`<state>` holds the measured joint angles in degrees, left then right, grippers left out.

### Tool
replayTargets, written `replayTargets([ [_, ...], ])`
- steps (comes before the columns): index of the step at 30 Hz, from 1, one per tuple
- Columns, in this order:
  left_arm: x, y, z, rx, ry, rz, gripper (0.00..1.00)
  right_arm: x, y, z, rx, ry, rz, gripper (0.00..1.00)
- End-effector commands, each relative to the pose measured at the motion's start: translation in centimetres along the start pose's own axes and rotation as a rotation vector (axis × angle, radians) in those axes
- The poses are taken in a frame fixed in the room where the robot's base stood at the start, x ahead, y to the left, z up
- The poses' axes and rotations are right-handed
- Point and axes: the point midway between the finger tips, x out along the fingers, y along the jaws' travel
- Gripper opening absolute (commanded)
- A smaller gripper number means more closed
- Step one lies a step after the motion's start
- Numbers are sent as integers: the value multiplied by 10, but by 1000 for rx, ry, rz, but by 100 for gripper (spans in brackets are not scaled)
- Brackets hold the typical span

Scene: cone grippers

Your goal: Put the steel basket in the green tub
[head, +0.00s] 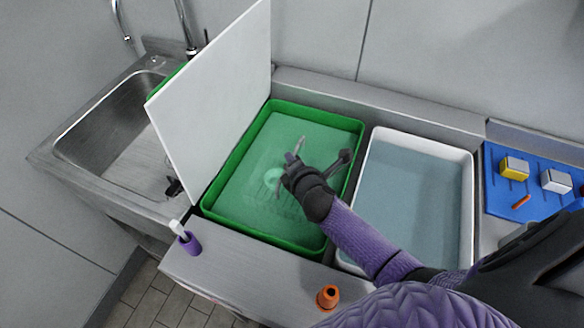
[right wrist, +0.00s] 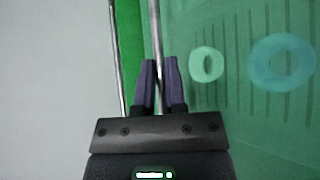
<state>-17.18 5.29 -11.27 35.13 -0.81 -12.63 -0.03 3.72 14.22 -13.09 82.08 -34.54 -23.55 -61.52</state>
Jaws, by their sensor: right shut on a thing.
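The green tub (head: 233,237) stands in the middle of the counter and holds cloudy green liquid. My right gripper (head: 287,178) is over the tub. In the right wrist view its purple fingers (right wrist: 158,85) are shut on a thin steel rod, which looks like the handle of the steel basket (right wrist: 154,25). A second steel rod runs to the left of it. Dark slots and pale rings show dimly through the green liquid, so most of the basket looks submerged inside the tub. Whether it touches the bottom I cannot tell. My left gripper is not in view.
A white panel (head: 222,85) stands tilted along the tub's left side, close to the gripper. A white tub (head: 467,200) with blue-grey liquid is to the right. A blue mat (head: 500,190) with blocks lies further right. An orange cone (head: 328,297) and a purple holder (head: 189,243) stand in front.

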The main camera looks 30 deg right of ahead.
Motion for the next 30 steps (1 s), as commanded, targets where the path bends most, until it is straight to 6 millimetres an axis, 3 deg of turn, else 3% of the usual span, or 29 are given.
replayTargets([
  [10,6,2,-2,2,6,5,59,3,-6,-3,1,0,2,0],
  [11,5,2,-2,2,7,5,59,3,-5,-3,1,1,1,20],
  [15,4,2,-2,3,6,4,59,3,-5,-3,1,1,1,49],
  [25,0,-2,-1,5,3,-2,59,0,-2,-1,0,0,1,49],
  [30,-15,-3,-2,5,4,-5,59,-33,0,0,1,2,0,49],
])
